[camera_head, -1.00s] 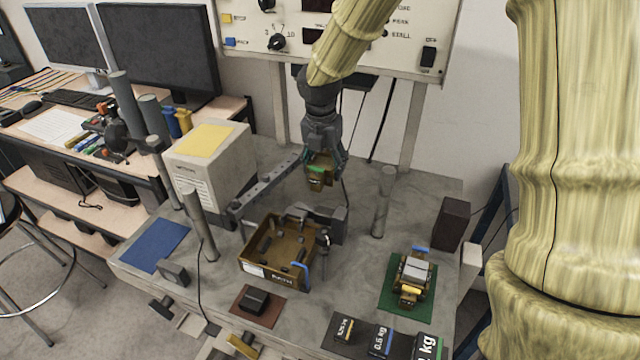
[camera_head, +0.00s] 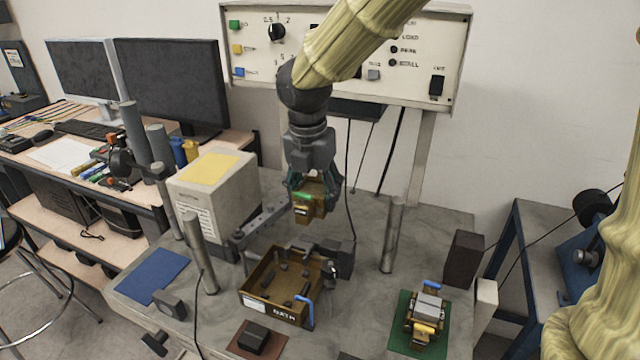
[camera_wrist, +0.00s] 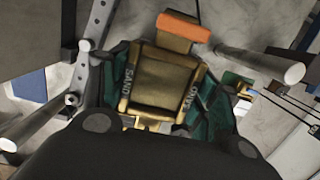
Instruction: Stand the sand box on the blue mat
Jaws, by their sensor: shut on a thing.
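The sand box (camera_wrist: 165,84) is a brown-gold box with SAND lettering on its sides and an orange part at one end in the wrist view. My gripper (camera_wrist: 168,92) is shut on it, with green-black fingers along both sides. In the head view the box (camera_head: 311,207) hangs below my gripper (camera_head: 312,187), in the air behind the brown tray. The blue mat (camera_head: 152,276) lies bare and flat at the left end of the grey table, left of and lower than the box. The box's underside is hidden.
An open brown tray (camera_head: 251,291) stands front-centre with small dark pieces inside. Upright grey posts (camera_head: 201,254) and a white box with a yellow top (camera_head: 210,168) stand between my gripper and the mat. A green mat (camera_head: 400,338) at right bears a small device.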

